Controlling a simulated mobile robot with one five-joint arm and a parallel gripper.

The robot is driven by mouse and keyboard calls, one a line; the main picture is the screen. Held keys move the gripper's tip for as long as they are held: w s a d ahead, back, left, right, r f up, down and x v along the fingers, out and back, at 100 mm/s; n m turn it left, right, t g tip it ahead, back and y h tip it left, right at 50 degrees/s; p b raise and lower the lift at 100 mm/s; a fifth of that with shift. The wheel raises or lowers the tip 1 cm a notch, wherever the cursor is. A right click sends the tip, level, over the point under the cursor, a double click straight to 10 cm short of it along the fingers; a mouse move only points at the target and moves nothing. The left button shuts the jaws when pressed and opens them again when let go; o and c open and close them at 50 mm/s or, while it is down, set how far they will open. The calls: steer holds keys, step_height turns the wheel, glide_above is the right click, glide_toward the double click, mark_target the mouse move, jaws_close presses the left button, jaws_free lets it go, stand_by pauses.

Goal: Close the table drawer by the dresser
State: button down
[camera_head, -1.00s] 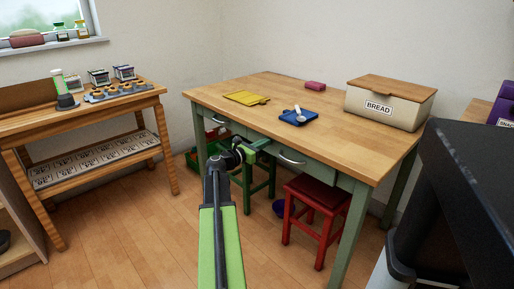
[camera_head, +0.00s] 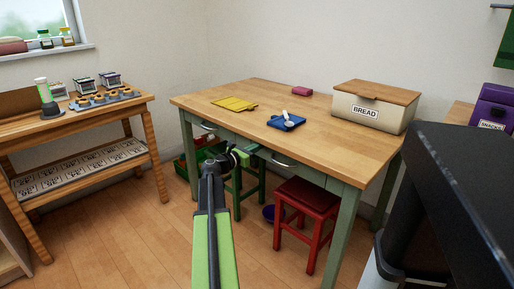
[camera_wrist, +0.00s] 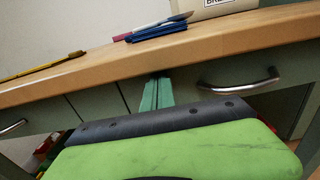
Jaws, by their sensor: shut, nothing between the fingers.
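The wooden-topped table (camera_head: 335,135) has a green frame with two drawers under its front edge. The left drawer handle (camera_head: 208,127) and right drawer handle (camera_head: 284,163) are curved metal; they also show in the wrist view, left handle (camera_wrist: 12,127) and right handle (camera_wrist: 240,82). Both drawer fronts look nearly flush with the frame; a small gap cannot be ruled out. My gripper (camera_head: 246,152) is shut and empty, just left of the right handle. In the wrist view its green fingertips (camera_wrist: 157,94) overlap the right drawer front's left part; contact cannot be told.
A red stool (camera_head: 305,200) and a green stool (camera_head: 252,190) stand under the table. A yellow board (camera_head: 234,104), blue tray (camera_head: 285,123) and bread box (camera_head: 370,108) are on top. A wooden shelf unit (camera_head: 150,150) stands left. The floor between is clear.

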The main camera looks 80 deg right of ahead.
steer(key=v, duration=1.4)
